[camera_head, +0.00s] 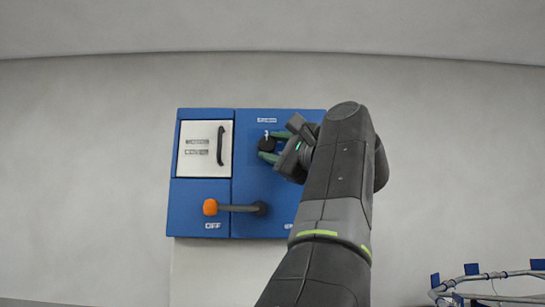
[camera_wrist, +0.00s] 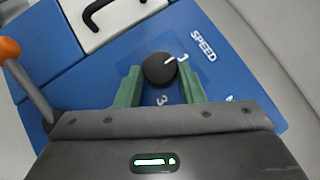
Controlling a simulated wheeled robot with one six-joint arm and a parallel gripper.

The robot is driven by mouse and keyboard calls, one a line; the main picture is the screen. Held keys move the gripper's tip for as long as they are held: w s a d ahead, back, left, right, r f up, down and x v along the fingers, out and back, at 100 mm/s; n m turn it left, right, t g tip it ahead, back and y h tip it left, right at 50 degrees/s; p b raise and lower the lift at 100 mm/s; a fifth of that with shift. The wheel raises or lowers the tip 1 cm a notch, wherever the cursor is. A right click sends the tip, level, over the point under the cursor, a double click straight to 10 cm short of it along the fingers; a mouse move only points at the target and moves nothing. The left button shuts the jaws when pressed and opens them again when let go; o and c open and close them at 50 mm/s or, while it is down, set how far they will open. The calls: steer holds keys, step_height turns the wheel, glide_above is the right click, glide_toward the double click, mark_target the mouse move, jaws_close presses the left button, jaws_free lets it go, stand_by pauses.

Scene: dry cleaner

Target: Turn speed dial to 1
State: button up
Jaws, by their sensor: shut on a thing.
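The speed dial (camera_head: 266,145) is a round black knob on the blue panel, under a white label that reads SPEED in the wrist view. In the wrist view the dial (camera_wrist: 158,70) has a white pointer line aimed toward the SPEED label. A white mark sits just past the pointer's tip; I cannot read it surely. A white 3 is printed below the dial there. My gripper (camera_wrist: 161,78) has its two green fingers on either side of the dial and is shut on it. It also shows in the head view (camera_head: 268,147), reaching in from the right.
A lever with an orange knob (camera_head: 210,207) sticks out below, with OFF printed under it. A white cover (camera_head: 198,160) with a black handle is left of the dial. A rail with blue tags (camera_head: 471,269) stands at the lower right. The wall around the panel is bare.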

steer(key=o, duration=1)
steer(key=shift+s+d+f+b, duration=0.25)
steer(key=shift+s+d+b, duration=0.05)
steer(key=shift+s+d, duration=0.1)
steer(key=b+v, duration=0.4)
steer(key=v, duration=0.8)
steer(key=shift+s+d, duration=0.15)
steer(key=shift+s, duration=0.05)
steer(key=shift+w, duration=0.1)
steer(key=shift+p+x, duration=2.05)
steer(key=shift+x, duration=4.1)
